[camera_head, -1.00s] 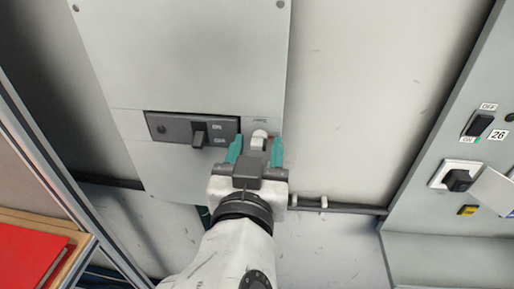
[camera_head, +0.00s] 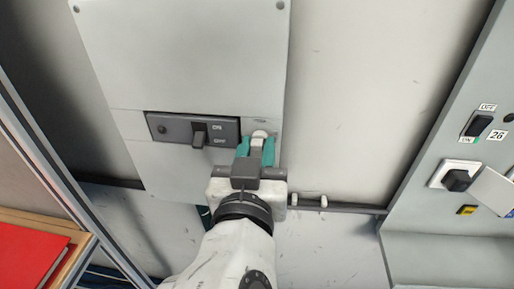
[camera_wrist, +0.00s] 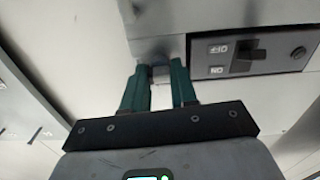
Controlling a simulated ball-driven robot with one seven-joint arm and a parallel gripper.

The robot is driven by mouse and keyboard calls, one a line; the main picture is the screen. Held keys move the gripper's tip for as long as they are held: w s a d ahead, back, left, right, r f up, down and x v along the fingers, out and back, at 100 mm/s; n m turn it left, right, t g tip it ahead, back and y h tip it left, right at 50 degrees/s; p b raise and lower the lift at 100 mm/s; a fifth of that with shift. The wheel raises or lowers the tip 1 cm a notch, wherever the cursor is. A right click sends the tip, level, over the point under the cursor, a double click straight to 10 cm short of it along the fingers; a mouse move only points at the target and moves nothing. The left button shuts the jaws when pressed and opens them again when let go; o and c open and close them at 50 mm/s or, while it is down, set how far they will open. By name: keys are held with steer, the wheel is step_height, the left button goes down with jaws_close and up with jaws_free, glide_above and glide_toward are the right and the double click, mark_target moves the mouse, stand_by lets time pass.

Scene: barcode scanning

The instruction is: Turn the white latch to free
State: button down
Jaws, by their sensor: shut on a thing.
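The white latch (camera_head: 259,136) is on the lower right of the grey wall panel (camera_head: 190,60), just right of the black switch unit (camera_head: 170,128). My gripper (camera_head: 256,148) has its teal fingers closed in on both sides of the latch. In the wrist view the latch (camera_wrist: 160,74) shows between the two fingertips of my gripper (camera_wrist: 160,72). Its lower part is hidden by the fingers, and its exact angle is hard to tell.
The black switch lever (camera_head: 199,135) stands out close to the left finger. A grey cabinet (camera_head: 450,120) with an OFF/ON switch and a plug is at the right. A pipe (camera_head: 350,208) runs low along the wall. A red sheet (camera_head: 28,255) lies at the lower left.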

steer(key=n+p, duration=0.1)
steer(key=n, duration=0.1)
steer(key=n+p, duration=0.1)
steer(key=shift+r+n, duration=0.2)
steer(key=shift+n, duration=0.2)
steer(key=n+p, duration=0.3)
steer(key=n, duration=0.2)
steer(key=shift+n+p, duration=0.3)
steer(key=n+p, duration=0.3)
steer(key=n, duration=0.2)
steer(key=shift+p, duration=0.3)
steer(key=shift+f+n+p, duration=0.1)
steer(key=shift+n+p, duration=0.75)
steer(key=shift+n, duration=0.55)
steer(key=c, duration=0.9)
jaws_free()
